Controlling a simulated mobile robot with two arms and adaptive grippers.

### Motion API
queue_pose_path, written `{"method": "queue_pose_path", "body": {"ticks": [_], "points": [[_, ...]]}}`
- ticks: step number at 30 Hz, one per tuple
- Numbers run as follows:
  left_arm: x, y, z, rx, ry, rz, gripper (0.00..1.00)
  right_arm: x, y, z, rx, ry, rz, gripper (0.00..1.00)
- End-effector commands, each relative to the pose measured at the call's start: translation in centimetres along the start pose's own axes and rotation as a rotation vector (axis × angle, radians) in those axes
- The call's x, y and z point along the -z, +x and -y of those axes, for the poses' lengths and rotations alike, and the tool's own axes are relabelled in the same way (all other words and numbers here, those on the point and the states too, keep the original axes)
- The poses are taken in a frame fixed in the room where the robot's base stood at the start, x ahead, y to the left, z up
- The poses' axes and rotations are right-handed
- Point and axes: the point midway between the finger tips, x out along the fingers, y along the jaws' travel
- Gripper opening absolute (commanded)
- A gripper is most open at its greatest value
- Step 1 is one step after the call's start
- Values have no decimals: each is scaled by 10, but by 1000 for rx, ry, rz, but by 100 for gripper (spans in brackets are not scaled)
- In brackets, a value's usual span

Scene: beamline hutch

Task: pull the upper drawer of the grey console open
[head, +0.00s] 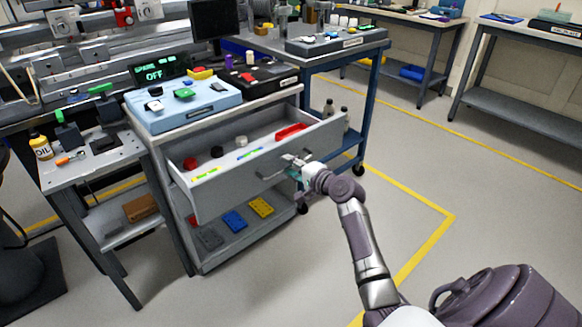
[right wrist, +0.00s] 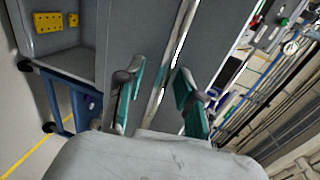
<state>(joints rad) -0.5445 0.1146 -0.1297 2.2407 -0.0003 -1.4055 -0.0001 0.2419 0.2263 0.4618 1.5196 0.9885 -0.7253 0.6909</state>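The grey console (head: 218,262) stands left of centre in the head view. Its upper drawer (head: 236,180) is pulled well out, and its inside shows. The drawer front also fills the middle of the right wrist view (right wrist: 150,30). My left gripper is not in view.
Small items, including a red tray (head: 291,131), lie in the drawer. A light-blue control box (head: 182,106) sits on the console top. A side table (head: 92,168) with an oil bottle (head: 41,148) stands at the left. Floor at the right is clear.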

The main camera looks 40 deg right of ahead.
Motion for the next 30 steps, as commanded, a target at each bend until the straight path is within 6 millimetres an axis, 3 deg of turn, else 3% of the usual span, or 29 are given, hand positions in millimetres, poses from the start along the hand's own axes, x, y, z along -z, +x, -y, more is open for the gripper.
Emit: {"method": "queue_pose_path", "body": {"ticks": [8, 21, 30], "points": [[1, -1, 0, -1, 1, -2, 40, 0, -16, -1, 0, -2, -2, 37], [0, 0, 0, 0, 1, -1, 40, 0, -103, -1, -1, -1, -1, 37], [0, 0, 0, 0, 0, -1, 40, 0, -120, 0, 0, 0, 1, 37]]}}
